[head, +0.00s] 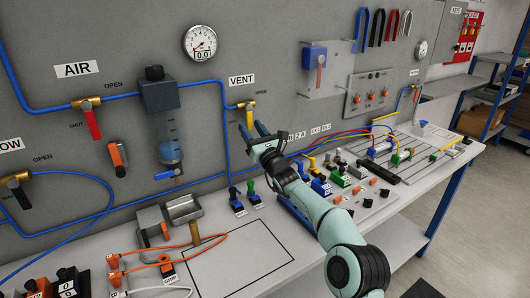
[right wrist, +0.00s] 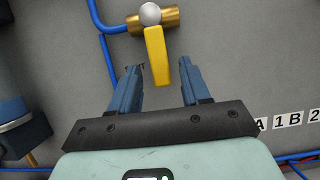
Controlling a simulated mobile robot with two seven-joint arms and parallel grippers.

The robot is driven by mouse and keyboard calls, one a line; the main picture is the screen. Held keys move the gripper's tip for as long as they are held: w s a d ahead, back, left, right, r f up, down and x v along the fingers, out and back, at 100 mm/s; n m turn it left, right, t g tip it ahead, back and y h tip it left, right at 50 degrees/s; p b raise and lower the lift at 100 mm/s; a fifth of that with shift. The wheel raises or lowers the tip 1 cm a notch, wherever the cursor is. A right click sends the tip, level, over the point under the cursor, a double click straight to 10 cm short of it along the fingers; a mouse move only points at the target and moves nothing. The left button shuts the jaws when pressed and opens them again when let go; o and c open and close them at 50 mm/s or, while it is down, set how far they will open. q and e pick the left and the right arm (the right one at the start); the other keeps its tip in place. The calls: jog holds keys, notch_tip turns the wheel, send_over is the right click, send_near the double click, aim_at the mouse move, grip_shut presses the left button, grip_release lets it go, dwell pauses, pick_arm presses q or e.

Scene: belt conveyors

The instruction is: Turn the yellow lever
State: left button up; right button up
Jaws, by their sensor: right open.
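The yellow lever (head: 250,116) hangs down from a brass valve (head: 240,105) under the VENT label on the grey wall panel. In the right wrist view the yellow lever (right wrist: 157,56) points down from the brass valve (right wrist: 153,18), which has a round silver knob at its centre. My right gripper (head: 252,130) is open, just below and in front of the lever. In the right wrist view its two blue fingers (right wrist: 158,76) stand on either side of the lever's lower end, with gaps on both sides. My left gripper is in neither view.
A blue pipe (head: 226,140) runs down the panel left of the valve. A red-handled valve (head: 91,122) and a filter unit (head: 160,95) are farther left. The bench below carries connectors, cables and a black-outlined area (head: 240,262) that is mostly bare.

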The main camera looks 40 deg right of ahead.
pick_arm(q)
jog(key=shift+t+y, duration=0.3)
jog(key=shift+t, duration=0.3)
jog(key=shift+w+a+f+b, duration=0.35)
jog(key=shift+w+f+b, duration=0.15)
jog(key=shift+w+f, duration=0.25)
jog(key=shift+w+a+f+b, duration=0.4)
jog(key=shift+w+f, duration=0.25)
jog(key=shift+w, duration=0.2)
pick_arm(e)
jog(key=v, duration=1.1)
jog(key=shift+s, duration=0.35)
jog(key=shift+a+f, duration=0.1)
